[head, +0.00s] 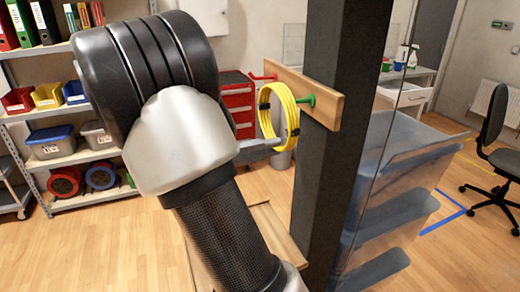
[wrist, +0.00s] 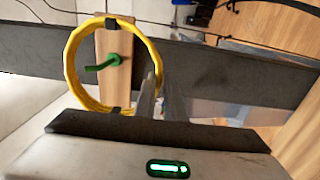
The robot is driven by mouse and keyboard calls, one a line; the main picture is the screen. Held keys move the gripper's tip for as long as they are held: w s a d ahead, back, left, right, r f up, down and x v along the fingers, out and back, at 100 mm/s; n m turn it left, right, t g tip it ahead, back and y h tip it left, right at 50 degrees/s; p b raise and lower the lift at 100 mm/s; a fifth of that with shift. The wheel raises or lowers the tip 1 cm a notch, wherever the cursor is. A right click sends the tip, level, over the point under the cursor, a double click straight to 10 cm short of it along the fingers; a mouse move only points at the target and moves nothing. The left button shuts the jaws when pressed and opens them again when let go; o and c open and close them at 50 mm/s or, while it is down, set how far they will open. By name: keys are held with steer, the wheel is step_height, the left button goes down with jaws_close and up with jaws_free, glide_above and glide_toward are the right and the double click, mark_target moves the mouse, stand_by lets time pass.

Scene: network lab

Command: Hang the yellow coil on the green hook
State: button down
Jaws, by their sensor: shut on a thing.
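The yellow coil (head: 292,117) is an upright ring with dark ties, in front of the wooden board (head: 326,107). My gripper (head: 272,144) is shut on its lower rim. The green hook (head: 309,100) sticks out from the board, with its left end at the coil's upper right rim. In the wrist view the coil (wrist: 70,62) frames the green hook (wrist: 103,65), seen through its opening. I cannot tell whether the hook's tip passes through the ring. My fingers (wrist: 160,95) meet the ring's right side there.
A red hook (head: 263,77) sits on the board's left part. The board is fixed to a dark post (head: 333,60). A clear panel with blue-grey bins (head: 395,205) stands right of it. A shelf (head: 85,155) and a red drawer cabinet (head: 237,100) stand behind.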

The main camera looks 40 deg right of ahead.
steer(key=shift+x, duration=1.8)
steer(key=f+b, duration=0.1)
steer(key=d+f+b, duration=0.1)
steer(key=shift+s+d+f, duration=0.1)
steer(key=shift+d+f, duration=0.05)
steer(key=shift+f, duration=0.15)
steer(key=c, duration=1.7)
jaws_free()
steer(key=shift+c, duration=0.2)
steer(key=b+v, duration=0.1)
steer(key=v, duration=1.6)
steer(key=shift+a, duration=0.2)
